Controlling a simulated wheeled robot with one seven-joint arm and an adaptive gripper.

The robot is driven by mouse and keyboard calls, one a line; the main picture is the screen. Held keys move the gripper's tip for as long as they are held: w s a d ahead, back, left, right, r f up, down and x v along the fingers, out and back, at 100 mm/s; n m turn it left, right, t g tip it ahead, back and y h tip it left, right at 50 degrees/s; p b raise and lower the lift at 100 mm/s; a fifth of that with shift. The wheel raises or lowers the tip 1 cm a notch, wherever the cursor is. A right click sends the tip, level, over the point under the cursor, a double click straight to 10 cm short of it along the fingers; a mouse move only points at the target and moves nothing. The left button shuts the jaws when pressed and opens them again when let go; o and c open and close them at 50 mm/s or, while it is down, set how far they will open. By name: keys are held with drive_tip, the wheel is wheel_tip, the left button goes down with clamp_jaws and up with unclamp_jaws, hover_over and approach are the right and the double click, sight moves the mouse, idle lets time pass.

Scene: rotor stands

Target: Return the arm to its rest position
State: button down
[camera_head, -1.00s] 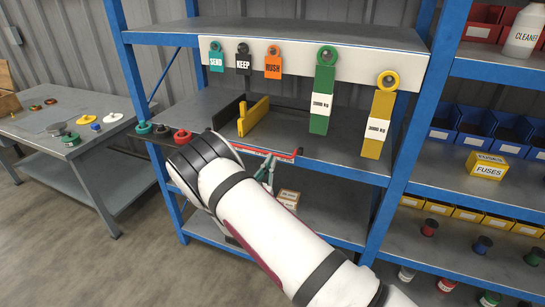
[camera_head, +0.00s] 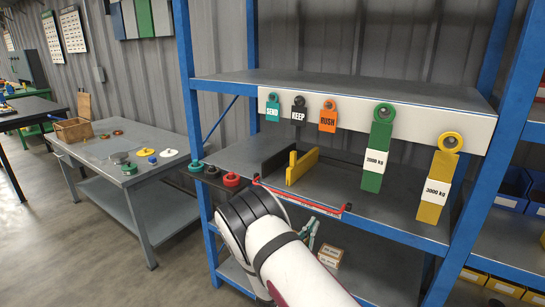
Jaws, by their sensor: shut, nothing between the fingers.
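My white arm with dark bands (camera_head: 292,262) reaches up from the bottom of the picture. It ends in view at a dark, rounded joint (camera_head: 250,213) in front of the rack. The rest of the arm and my gripper are hidden behind it, so the jaws cannot be made out. A small greenish piece with thin prongs (camera_head: 309,234) shows just right of the arm; I cannot tell what it is.
A blue-framed rack (camera_head: 193,120) stands close behind the arm. Its middle shelf carries a yellow upright plate (camera_head: 301,166) and a red bar (camera_head: 302,198) at the front edge. Tags hang from a white board (camera_head: 350,122). A grey table (camera_head: 105,150) stands left; floor before it is clear.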

drive_tip(key=w+r+y, duration=0.1)
drive_tip(key=w+r+g+y, duration=0.1)
drive_tip(key=w+r, duration=0.1)
drive_tip(key=w+r+g, duration=0.1)
drive_tip(key=r, duration=0.1)
drive_tip(key=shift+w+d+r+m+y, duration=0.15)
drive_tip(key=shift+d+r+m+y, duration=0.1)
drive_tip(key=shift+d+m+y, duration=0.15)
drive_tip(key=s+a+r+n+g+y, duration=0.2)
drive_tip(key=s+r+y, duration=0.3)
drive_tip(key=r, duration=0.4)
drive_tip(key=s+a+r+n+g+y, duration=0.1)
drive_tip(key=s+r+n+g+y, duration=0.1)
drive_tip(key=s+r+y, duration=0.5)
drive_tip(key=s+d+r+n+g, duration=0.1)
drive_tip(key=s+d+g, duration=0.1)
drive_tip(key=s, duration=0.9)
drive_tip(key=s+d+r+n+g+h, duration=0.1)
drive_tip(key=s+d+n+g, duration=0.1)
drive_tip(key=s, duration=1)
drive_tip(key=s+d+r+n+g+h, duration=0.1)
drive_tip(key=s+d+g, duration=0.1)
drive_tip(key=s, duration=0.9)
drive_tip(key=shift+s+r+n+g, duration=0.25)
drive_tip(key=shift+n+g, duration=0.05)
drive_tip(key=shift+g, duration=0.2)
